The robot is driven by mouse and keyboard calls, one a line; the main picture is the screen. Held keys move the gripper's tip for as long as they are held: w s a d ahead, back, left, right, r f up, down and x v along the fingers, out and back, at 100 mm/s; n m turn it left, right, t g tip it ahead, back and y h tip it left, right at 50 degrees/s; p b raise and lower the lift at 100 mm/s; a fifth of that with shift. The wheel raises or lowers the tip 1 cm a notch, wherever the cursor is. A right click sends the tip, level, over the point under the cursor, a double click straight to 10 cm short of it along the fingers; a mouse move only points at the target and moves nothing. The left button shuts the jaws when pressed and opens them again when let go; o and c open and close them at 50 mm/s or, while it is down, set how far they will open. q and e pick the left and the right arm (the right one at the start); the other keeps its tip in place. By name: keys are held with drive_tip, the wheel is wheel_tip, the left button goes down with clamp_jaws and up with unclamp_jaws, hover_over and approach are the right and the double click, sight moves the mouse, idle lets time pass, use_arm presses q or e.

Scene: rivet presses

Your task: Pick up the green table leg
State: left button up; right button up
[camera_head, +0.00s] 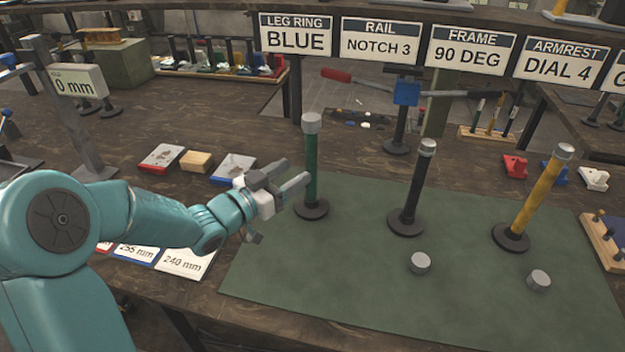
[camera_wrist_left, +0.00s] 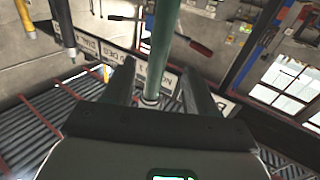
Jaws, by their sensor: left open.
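The green table leg (camera_head: 311,165) stands upright on a round black base on the green mat (camera_head: 350,285), with a grey cap on top. My left gripper (camera_head: 290,178) is open, just left of the green leg at about its mid-height. In the left wrist view the green leg (camera_wrist_left: 161,50) appears between the two open fingers (camera_wrist_left: 160,90), with its grey cap toward the palm. I cannot tell from these views whether a finger touches it. My right gripper is not in view.
A black leg (camera_head: 419,185) and a yellow leg (camera_head: 538,200) stand to the right on the mat. Two grey caps (camera_head: 420,263) lie in front. Signs such as LEG RING BLUE (camera_head: 296,34) hang behind. Small blocks (camera_head: 197,161) and number cards (camera_head: 185,262) lie left of the mat.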

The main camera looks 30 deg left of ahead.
sight(307, 166)
use_arm(q)
drive_tip(key=x, duration=0.6)
drive_tip(key=shift+w+d+f+p, duration=0.1)
drive_tip(key=shift+w+f+p, duration=0.2)
drive_tip(key=shift+f, duration=0.1)
drive_tip(key=shift+s, duration=0.1)
clamp_jaws()
